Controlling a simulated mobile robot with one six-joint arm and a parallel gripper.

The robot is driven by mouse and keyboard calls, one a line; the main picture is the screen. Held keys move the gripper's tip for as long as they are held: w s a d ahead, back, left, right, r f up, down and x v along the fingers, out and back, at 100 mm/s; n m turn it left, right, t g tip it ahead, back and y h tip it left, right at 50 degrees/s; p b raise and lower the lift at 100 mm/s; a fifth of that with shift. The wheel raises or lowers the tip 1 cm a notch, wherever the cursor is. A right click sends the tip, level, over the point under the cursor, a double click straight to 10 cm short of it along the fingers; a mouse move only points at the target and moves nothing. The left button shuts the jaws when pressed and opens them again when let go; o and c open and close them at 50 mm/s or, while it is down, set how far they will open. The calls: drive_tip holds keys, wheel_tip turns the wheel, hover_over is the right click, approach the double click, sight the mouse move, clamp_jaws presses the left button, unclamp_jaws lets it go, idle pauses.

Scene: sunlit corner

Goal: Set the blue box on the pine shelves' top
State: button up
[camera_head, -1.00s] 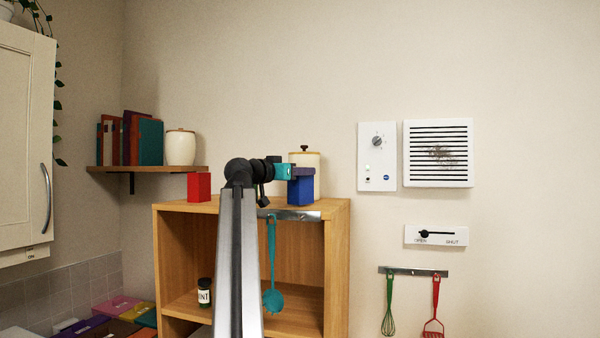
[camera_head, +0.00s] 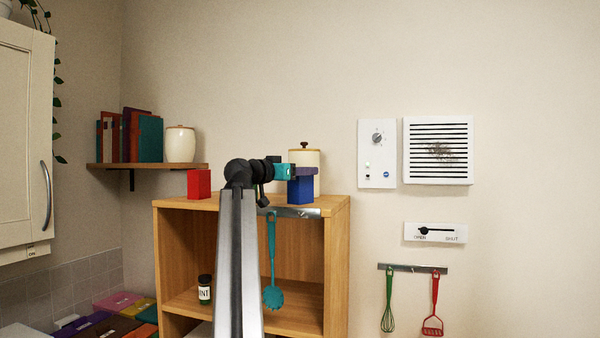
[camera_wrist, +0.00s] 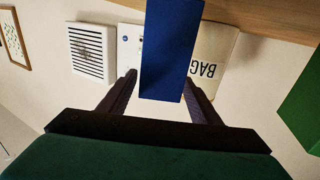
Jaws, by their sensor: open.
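The blue box (camera_head: 300,189) stands upright on the top of the pine shelves (camera_head: 230,204), near the right end. My gripper (camera_head: 304,172) is at the upper part of the box in the head view and hides some of it. The wrist view is upside down. There the blue box (camera_wrist: 170,50) shows between the two fingers of my gripper (camera_wrist: 160,84), with a gap visible at either side. The fingers are apart. The box's base meets the wooden top (camera_wrist: 270,18) at the picture's upper edge, partly cut off.
A cream canister (camera_head: 306,158) stands close behind the blue box; its lettering shows in the wrist view (camera_wrist: 212,55). A red box (camera_head: 199,185) is on the top's left end. The top between the boxes is mostly clear.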

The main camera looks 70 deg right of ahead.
drive_tip(key=b+v, duration=0.3)
drive_tip(key=v, duration=0.9)
drive_tip(key=shift+r, duration=0.15)
idle(0.7)
